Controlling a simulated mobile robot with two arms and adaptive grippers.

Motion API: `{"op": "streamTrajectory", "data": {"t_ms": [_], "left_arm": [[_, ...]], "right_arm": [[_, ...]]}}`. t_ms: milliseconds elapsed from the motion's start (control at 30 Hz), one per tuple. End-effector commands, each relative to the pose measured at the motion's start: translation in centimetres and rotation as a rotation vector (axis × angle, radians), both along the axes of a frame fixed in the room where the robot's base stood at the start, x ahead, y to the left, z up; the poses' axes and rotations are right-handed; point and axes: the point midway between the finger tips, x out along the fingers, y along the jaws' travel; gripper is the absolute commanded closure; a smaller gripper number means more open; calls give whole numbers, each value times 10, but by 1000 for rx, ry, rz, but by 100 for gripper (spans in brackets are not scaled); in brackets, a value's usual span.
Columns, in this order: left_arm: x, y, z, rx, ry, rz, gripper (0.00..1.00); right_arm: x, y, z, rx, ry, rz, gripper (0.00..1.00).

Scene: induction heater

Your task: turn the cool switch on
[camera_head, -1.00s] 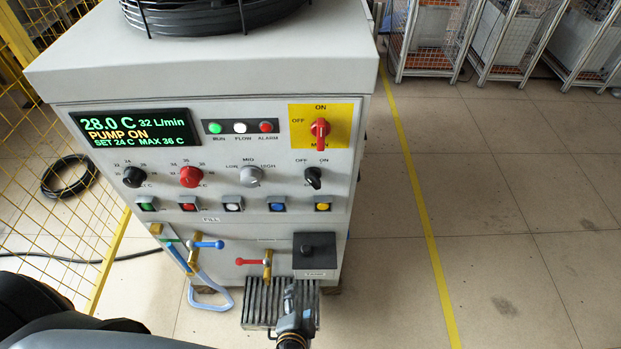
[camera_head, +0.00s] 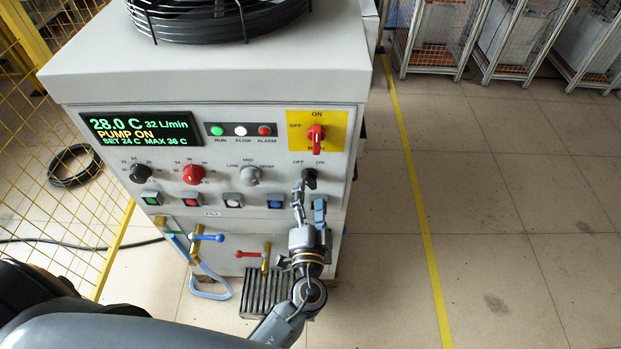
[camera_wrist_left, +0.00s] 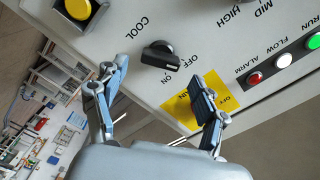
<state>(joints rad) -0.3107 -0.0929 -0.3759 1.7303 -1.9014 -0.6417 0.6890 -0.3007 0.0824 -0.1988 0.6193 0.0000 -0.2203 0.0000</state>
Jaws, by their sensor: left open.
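The cool switch (camera_head: 309,179) is a black rotary knob at the right of the grey machine's panel, below the yellow main switch plate. In the left wrist view the knob (camera_wrist_left: 160,55) sits beside the COOL lettering, with OFF and ON marks around it. I cannot tell for certain which mark it points to. My left gripper (camera_head: 310,203) is just below and in front of the knob, partly covering it in the head view. In the left wrist view its fingers (camera_wrist_left: 158,88) are spread apart, with nothing between them, and the knob lies beyond the fingertips. My right gripper is not in view.
The red main switch (camera_head: 316,135) is directly above the cool switch. Several push buttons (camera_head: 232,200) line the panel below the knobs. A blue-handled valve (camera_head: 207,237) and a red-handled valve (camera_head: 250,254) stick out lower down. The floor (camera_head: 500,220) at right is clear.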

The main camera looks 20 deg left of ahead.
Motion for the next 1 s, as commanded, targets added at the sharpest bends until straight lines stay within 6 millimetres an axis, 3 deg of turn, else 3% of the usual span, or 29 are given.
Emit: {"op": "streamTrajectory", "data": {"t_ms": [200,600,633,900,1000], "left_arm": [[30,8,2,0,-1,0,28],[38,11,-1,-1,1,0,28],[38,11,-1,-1,1,0,30],[37,11,-1,-1,1,0,83],[37,11,-1,0,1,0,83]], "right_arm": [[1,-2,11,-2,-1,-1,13],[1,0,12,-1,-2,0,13],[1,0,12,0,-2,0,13],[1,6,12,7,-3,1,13],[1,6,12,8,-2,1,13]]}}
